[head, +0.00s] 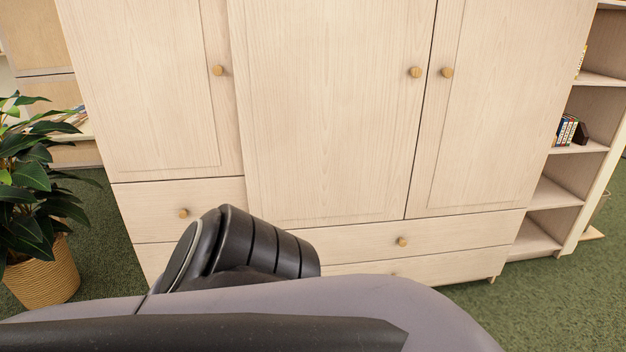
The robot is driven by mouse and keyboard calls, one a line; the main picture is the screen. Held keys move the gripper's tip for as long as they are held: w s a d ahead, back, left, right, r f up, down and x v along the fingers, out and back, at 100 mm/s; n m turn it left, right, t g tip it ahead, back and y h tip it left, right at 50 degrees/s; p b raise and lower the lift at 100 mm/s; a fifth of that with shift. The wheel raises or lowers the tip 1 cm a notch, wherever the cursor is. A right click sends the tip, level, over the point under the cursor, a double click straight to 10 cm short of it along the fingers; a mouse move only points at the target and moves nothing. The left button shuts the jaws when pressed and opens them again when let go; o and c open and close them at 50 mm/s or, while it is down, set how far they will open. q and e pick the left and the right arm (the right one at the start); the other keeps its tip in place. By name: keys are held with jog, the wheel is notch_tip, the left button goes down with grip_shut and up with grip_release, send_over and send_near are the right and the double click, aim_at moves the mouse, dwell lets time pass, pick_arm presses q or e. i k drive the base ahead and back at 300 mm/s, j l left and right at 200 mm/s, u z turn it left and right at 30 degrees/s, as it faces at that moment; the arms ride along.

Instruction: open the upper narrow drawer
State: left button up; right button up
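The upper narrow drawer (145,203) is at the lower left of a pale wooden wardrobe, under the left door. It looks shut, its front level with the wardrobe face. Its small round wooden knob (183,213) is in plain view. Another narrow drawer front (152,257) lies below it, partly hidden by my arm. My grey and black arm links fill the bottom of the head view and hide part of the lower drawers. Neither gripper's fingers show.
Wide drawers with knobs (402,241) sit to the right, under shut wardrobe doors (330,110). A potted plant (42,265) stands on the green carpet at left. An open shelf unit (575,150) holding books is at right. Some carpet (540,300) is clear at lower right.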

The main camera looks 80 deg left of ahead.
aim_at(162, 210)
jog(key=u, duration=3.4)
jog(key=i+l+z, duration=0.1)
jog(key=i+l, duration=0.15)
jog(key=i, duration=0.25)
jog(key=i+l, duration=0.15)
jog(key=i, duration=0.4)
jog(key=i+l+z, duration=0.15)
jog(key=i, duration=0.35)
jog(key=i+l+z, duration=0.1)
jog(key=i, duration=0.45)
jog(key=l, duration=0.1)
